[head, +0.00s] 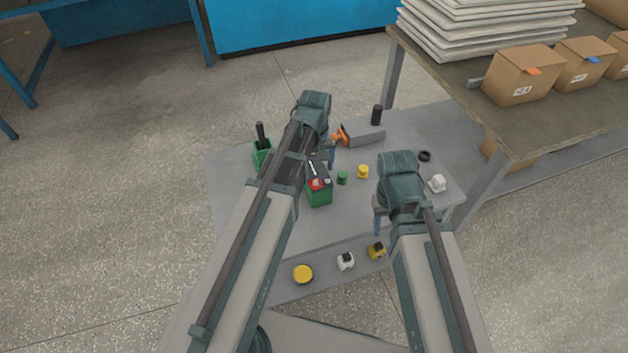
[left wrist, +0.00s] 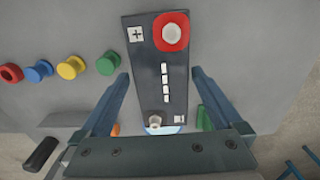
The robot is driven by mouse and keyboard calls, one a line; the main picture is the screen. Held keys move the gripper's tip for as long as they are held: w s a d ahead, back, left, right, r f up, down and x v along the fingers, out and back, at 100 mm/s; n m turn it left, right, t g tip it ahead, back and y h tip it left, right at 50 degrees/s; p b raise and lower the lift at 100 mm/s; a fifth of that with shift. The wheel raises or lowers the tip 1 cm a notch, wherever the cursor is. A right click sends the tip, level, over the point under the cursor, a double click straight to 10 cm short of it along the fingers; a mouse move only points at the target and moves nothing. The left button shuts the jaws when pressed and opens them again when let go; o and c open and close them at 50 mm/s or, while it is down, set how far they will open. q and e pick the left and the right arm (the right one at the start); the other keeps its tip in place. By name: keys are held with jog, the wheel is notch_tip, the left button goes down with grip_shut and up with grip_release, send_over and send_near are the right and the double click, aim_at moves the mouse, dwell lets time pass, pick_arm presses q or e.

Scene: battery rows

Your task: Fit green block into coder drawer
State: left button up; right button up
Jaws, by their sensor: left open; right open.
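The green block is most likely the green battery-like block (head: 319,197), with a black top and a red terminal, standing on the grey table. My left gripper (head: 322,155) is over it, and my forearm hides part of it. In the left wrist view its dark top (left wrist: 160,75) lies between the open blue fingers of my left gripper (left wrist: 161,82); whether they touch it I cannot tell. My right gripper (head: 379,215) is open and empty over the table's right front. A grey box (head: 365,134) with an orange part stands at the back; I cannot make out a coder drawer.
Green (head: 342,178) and yellow (head: 363,171) spools stand right of the block; blue (left wrist: 39,71) and red (left wrist: 11,73) ones show in the wrist view. A green holder (head: 262,154) stands at left. A yellow disc (head: 303,274) lies at the front. A higher table (head: 455,85) stands at right.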

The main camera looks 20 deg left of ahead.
pick_arm(q)
jog(key=f+b, duration=0.1)
jog(key=f, duration=0.1)
jog(key=f+b, duration=0.2)
jog(key=shift+w+a, duration=0.1)
jog(key=shift+a, duration=0.1)
jog(key=shift+r, duration=0.15)
grip_shut()
